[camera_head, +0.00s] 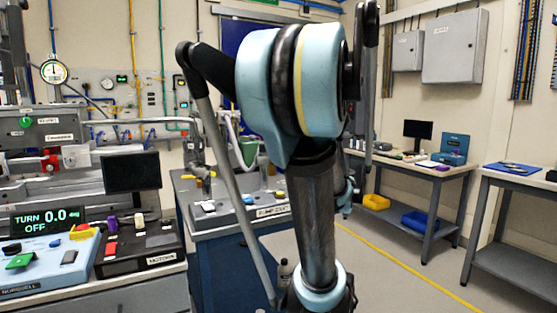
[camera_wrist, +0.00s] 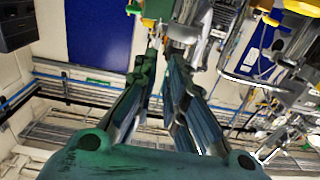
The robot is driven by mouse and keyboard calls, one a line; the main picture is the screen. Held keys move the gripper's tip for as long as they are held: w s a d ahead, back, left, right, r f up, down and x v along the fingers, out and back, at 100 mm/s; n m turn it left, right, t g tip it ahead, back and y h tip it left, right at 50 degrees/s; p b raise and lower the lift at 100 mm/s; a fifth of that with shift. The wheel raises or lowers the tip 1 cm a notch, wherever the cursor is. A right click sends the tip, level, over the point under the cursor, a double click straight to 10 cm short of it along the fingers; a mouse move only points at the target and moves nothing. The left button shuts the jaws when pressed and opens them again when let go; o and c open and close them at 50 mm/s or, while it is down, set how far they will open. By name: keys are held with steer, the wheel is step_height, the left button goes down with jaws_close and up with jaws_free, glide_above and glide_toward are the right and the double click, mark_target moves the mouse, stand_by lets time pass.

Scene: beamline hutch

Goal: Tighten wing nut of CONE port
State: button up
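My gripper (camera_wrist: 160,62) shows in the wrist view with its two long fingers apart. A gap with the wall behind it shows between them, and I see nothing held. Just past the fingertips, at the top edge, are a yellow and green part (camera_wrist: 155,12) and a metal fitting (camera_wrist: 182,28). I cannot tell whether the fingertips touch them. I cannot make out a CONE label or identify the wing nut in either view. In the head view my arm fills the middle and hides my gripper and part of the equipment behind it.
A cart (camera_head: 215,222) with a green funnel (camera_head: 243,152) stands behind my arm. A bench at left carries a motor box (camera_head: 140,240) and a blue control box (camera_head: 45,265). Side tables (camera_head: 415,172) stand at right. Floor (camera_head: 400,255) at right is clear.

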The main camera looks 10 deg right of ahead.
steer(key=x, duration=1.6)
steer(key=shift+w+d, duration=0.2)
steer(key=shift+f, duration=0.1)
jaws_close()
steer(key=shift+w+d+f+m, duration=0.1)
steer(key=shift+d+f+m, duration=0.25)
steer(key=shift+m, duration=3.75)
steer(key=shift+d+f+m, duration=0.15)
steer(key=shift+f+m, duration=0.45)
steer(key=shift+m, duration=3.5)
steer(key=shift+w+d+f+m, duration=0.1)
steer(key=shift+d+f+m, duration=0.25)
steer(key=shift+m, duration=3.75)
steer(key=shift+a+f, duration=0.15)
jaws_free()
